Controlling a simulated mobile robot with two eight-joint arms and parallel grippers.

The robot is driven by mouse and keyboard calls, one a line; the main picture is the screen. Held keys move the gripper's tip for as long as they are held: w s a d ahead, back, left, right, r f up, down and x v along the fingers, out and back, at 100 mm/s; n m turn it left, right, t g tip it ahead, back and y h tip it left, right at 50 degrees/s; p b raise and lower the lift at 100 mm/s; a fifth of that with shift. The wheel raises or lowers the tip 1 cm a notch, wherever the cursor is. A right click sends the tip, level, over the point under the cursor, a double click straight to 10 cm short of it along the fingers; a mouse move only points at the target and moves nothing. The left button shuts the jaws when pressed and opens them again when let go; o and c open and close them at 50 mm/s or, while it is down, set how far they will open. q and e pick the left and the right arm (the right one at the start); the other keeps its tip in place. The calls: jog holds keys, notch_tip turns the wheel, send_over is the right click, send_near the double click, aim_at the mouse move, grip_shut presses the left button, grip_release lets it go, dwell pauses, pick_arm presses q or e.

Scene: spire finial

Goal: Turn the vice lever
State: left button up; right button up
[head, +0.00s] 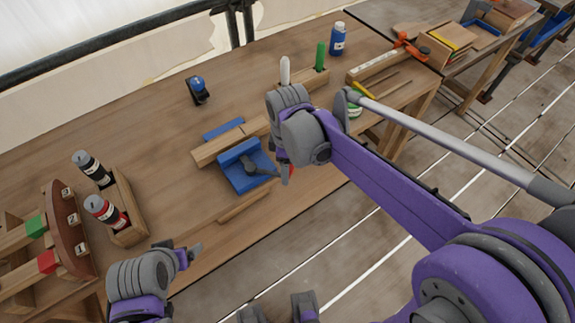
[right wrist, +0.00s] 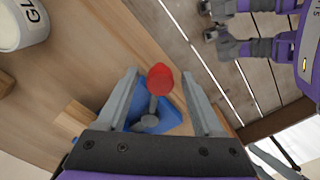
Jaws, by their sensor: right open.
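The blue vice (head: 247,170) is on the wooden workbench near its front edge. It carries a grey lever (head: 262,168) that ends in a red knob (right wrist: 160,78). My right gripper (head: 284,168) is at the lever's end and partly hides the knob in the head view. In the right wrist view its fingers (right wrist: 160,80) are open on either side of the knob, with gaps on both sides. My left gripper (head: 185,249) is low at the bench's front edge, its fingers apart and empty. It also shows in the right wrist view (right wrist: 221,26).
A wooden holder (head: 125,219) with black and red bottles stands at the left. A small dark blue-topped object (head: 198,90), a white marker (head: 284,71), a green marker (head: 320,56) and a blue bottle (head: 338,40) stand farther back.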

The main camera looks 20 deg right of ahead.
jog(key=shift+c, duration=0.3)
grip_shut()
dwell(1.1)
